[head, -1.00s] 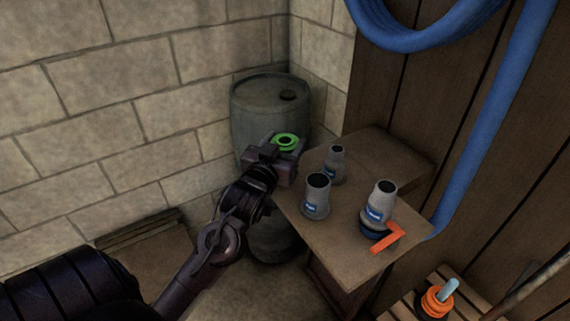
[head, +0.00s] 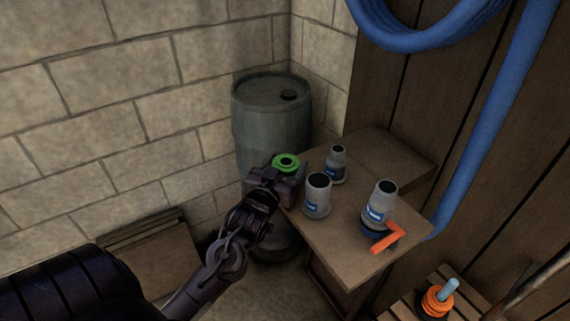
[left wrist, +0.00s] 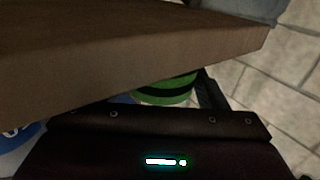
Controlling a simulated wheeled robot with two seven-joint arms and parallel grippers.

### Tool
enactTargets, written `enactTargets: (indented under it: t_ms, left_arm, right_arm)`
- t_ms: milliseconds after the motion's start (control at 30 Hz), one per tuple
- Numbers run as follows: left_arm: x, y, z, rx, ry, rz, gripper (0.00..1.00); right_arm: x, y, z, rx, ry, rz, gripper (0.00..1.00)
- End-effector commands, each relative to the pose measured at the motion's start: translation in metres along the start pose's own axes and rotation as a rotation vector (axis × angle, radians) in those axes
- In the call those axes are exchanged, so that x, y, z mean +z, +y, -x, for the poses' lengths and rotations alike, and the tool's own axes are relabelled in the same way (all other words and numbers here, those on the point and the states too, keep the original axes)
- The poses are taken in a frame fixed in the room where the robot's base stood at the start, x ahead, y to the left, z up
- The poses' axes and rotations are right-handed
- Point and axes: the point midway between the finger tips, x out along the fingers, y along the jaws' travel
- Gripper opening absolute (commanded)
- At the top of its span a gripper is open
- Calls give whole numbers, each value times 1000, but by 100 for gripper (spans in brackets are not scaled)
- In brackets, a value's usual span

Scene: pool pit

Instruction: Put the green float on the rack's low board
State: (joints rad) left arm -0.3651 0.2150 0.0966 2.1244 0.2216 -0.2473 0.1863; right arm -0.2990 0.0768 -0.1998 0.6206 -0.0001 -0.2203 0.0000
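The green float (head: 286,161) is a round green piece with a dark centre. My left gripper (head: 284,174) is shut on it and holds it at the left edge of the wooden board (head: 350,262) that bears several grey bottle-shaped things. In the left wrist view the float (left wrist: 165,90) shows green and black bands, partly hidden by my gripper's body and the board's edge. I cannot tell which surface is the rack's low board. My right gripper is not in view.
Grey bottle-shaped things (head: 317,195) and an orange handle (head: 386,238) stand on the board, close to the float. A grey barrel (head: 270,125) stands behind. Orange rings (head: 436,302) sit on slats at bottom right. A blue hose (head: 495,120) hangs at right.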

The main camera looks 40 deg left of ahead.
Motion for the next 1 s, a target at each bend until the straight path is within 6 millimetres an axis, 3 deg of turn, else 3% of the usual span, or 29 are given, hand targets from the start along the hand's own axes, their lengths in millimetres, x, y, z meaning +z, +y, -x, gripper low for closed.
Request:
enactTargets:
  t_ms: [100, 467, 1000]
  left_arm:
    - [0, 0, 0, 0, 0, 0, 79]
    - [-2, 0, 4, 1, -2, 0, 79]
    - [0, 0, 98, 0, -4, 1, 79]
  right_arm:
    - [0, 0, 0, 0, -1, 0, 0]
    - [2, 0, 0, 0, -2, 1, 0]
    - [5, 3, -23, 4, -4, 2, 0]
